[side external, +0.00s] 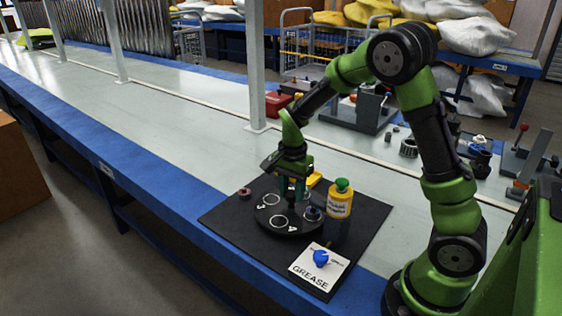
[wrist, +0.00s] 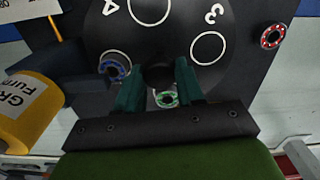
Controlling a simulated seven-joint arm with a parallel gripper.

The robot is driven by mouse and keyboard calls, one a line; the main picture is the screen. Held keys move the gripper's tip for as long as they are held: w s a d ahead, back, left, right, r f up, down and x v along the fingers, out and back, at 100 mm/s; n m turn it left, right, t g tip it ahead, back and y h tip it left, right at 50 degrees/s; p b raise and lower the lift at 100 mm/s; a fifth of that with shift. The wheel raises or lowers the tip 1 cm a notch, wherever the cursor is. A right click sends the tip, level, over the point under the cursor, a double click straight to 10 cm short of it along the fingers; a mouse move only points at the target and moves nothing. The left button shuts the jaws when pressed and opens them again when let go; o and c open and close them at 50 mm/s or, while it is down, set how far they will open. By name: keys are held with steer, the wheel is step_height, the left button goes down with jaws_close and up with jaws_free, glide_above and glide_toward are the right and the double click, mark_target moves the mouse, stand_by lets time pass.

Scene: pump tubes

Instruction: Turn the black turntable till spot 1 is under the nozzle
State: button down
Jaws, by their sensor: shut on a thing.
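The black turntable (side external: 290,226) lies flat on a dark mat; it also shows in the wrist view (wrist: 110,30). Its white rings marked 3 (wrist: 208,47) and 4 (wrist: 150,10) are empty. A blue ring part (wrist: 115,68) sits on the disc beside the pump's dark block. A green ring part (wrist: 167,99) sits on the disc close to the fingers. My gripper (wrist: 158,84) is shut on the dark centre knob (wrist: 158,74). The yellow grease pump bottle (side external: 340,205) with a green top stands beside the disc. I cannot make out the nozzle or the number 1.
A red ring part (side external: 244,193) lies on the mat (side external: 225,217) left of the disc. A white GREASE card (side external: 318,270) with a blue piece (side external: 320,258) is at the front.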

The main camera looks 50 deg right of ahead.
mark_target(292, 192)
steer(key=shift+m, duration=0.6)
stand_by(0.3)
steer(key=c, duration=0.7)
jaws_free()
step_height(292, 192, up, 17)
